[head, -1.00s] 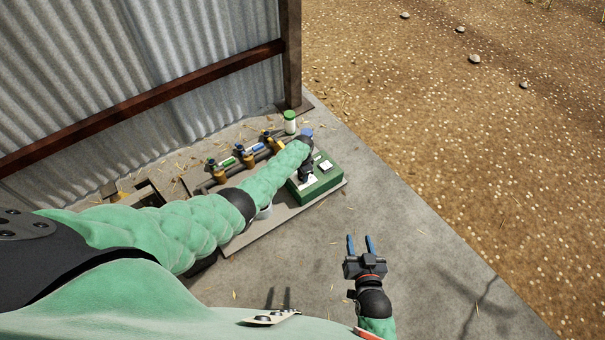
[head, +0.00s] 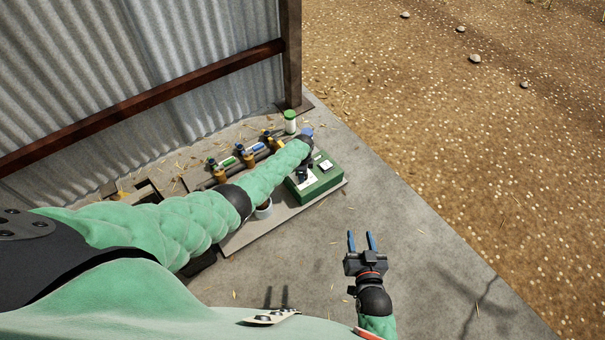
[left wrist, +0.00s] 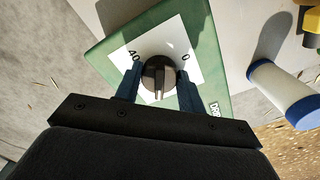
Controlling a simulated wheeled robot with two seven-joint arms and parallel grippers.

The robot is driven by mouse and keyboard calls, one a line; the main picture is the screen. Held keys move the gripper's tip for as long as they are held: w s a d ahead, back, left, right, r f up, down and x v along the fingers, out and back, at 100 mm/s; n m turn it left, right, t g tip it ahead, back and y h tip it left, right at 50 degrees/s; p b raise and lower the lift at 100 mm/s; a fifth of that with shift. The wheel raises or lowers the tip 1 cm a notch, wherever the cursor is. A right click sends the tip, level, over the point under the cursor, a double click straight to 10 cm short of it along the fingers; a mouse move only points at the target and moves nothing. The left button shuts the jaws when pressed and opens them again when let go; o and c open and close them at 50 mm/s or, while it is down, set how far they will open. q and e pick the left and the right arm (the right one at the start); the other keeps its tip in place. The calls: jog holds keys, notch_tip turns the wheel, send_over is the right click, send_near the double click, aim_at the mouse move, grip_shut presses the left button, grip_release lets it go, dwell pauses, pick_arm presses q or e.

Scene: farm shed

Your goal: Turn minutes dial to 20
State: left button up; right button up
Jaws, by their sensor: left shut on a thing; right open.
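The minutes dial is a dark round knob (left wrist: 158,77) on a white plate (left wrist: 192,45) with the numbers 40 and 0 in the left wrist view. The knob's raised grip points toward my palm. My left gripper (left wrist: 158,85) is shut on the knob, one blue finger on each side. The plate is on a green box (head: 325,181), which sits on the board in the head view; my left wrist hides part of its top there. My right gripper (head: 361,242) is open and empty above the concrete, to the right of the box.
A white bottle with a green cap (head: 290,122) stands behind the box. Valves with green and blue labels (head: 247,155) sit on a pipe left of it. A white cup (head: 264,209) stands beneath my left arm. A blue-and-white cylinder (left wrist: 282,92) is beside the box. Concrete at right is clear.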

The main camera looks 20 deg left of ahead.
pick_arm(q)
jog(key=shift+w, duration=0.1)
pick_arm(e)
jog(key=shift+w+r, duration=0.2)
jog(key=shift+w, duration=0.05)
pick_arm(q)
jog(key=o, duration=1)
pick_arm(e)
jog(key=shift+s+f, duration=0.4)
jog(key=shift+s, duration=0.15)
pick_arm(q)
jog(key=shift+r, duration=0.1)
